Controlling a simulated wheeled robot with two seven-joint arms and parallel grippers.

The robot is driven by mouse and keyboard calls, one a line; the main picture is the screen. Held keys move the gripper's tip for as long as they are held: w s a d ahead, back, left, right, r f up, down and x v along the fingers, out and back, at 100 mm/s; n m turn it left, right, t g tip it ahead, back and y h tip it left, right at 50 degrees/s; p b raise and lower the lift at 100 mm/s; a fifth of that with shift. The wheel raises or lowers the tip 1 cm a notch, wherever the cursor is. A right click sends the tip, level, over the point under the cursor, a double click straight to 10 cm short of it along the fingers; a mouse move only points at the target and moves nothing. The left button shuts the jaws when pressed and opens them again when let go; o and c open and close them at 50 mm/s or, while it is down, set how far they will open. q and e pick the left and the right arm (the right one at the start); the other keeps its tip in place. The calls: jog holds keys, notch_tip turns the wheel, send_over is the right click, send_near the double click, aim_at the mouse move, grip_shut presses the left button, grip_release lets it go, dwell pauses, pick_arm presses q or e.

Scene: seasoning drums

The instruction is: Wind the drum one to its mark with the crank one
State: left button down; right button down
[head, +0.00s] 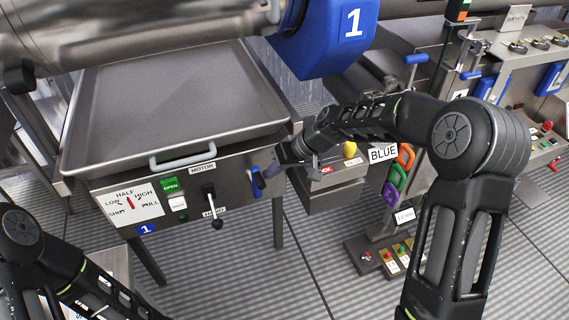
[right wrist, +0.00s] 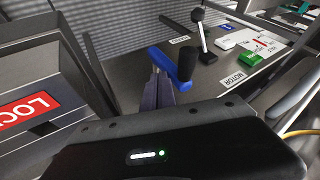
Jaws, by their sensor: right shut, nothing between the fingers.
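Drum one (head: 150,25) is the large steel cylinder across the top left of the head view, beside a blue cover (head: 325,40) marked 1. Crank one (head: 257,184) is a blue arm on the right end of the station 1 panel. In the right wrist view its blue arm (right wrist: 160,61) and black handle (right wrist: 187,60) show just beyond my fingertips. My right gripper (head: 272,170) is shut and empty at the crank; its fingers (right wrist: 158,88) overlap the crank in view, and I cannot tell whether they touch. My left arm enters at lower left, its gripper outside the view.
A steel tray (head: 170,85) sits above. A stand with coloured handles (head: 397,180) is right of it. Striped floor lies below.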

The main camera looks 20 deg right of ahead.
jog(key=shift+a, duration=0.15)
dwell(0.3)
jog(key=shift+a+h+p, duration=0.25)
jog(key=shift+h+p, duration=0.05)
jog(key=shift+p, duration=0.25)
jog(key=shift+a+r+p, duration=0.1)
jog(key=shift+p, duration=0.25)
